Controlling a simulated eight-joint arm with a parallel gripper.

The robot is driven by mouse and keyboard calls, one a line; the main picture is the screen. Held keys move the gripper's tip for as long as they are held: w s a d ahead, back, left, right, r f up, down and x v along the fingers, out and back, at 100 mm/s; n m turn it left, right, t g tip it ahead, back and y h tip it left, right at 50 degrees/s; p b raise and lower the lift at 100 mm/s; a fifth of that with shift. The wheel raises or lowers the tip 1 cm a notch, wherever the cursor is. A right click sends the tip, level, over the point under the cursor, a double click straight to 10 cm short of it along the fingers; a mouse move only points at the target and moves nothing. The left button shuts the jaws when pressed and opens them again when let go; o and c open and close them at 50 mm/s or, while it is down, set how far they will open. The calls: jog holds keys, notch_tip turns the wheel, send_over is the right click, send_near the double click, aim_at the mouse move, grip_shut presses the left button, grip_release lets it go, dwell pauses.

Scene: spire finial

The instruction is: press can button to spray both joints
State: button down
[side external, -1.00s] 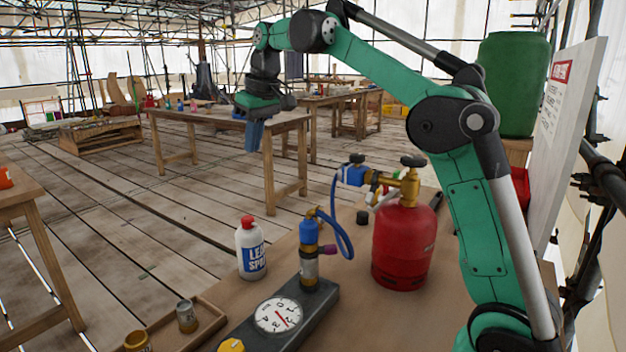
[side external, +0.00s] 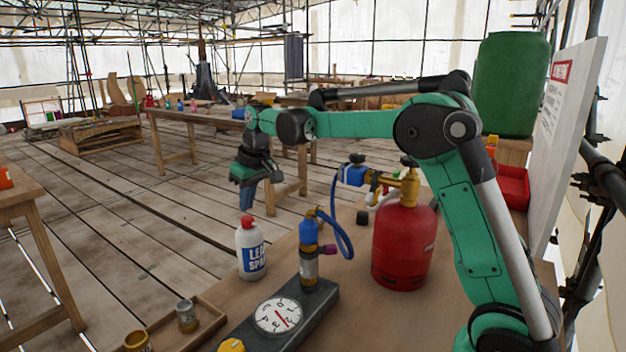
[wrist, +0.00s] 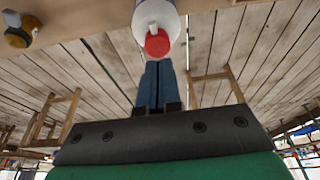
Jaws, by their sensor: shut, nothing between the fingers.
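The white and blue leak spray can (side external: 251,252) stands upright on the workbench (side external: 365,315). Its red button cap (side external: 248,221) is on top. My gripper (side external: 247,209) is shut and empty, pointing down just above the cap in the side view. In the wrist view the blue fingers (wrist: 158,80) are together, and the red cap (wrist: 157,43) shows just beyond their tips. I cannot tell whether they touch it. A blue regulator (side external: 353,175) sits by the red gas cylinder (side external: 402,245). A blue-topped fitting (side external: 309,232) stands on the gauge block, joined by a blue hose (side external: 343,235).
The dial gauge (side external: 278,316) lies in front of the fitting. A wooden tray (side external: 200,338) with small pots (side external: 187,316) is at the front left. The hose and fitting stand close to the right of the can. The bench's front right is clear.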

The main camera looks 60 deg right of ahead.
aim_at(248, 218)
jog(key=shift+f, duration=0.75)
jog(key=shift+f, duration=0.1)
jog(key=shift+f, duration=0.95)
jog(key=w+v, duration=0.1)
jog(key=v, duration=1.3)
jog(key=shift+r, duration=0.15)
jog(key=shift+w, duration=0.1)
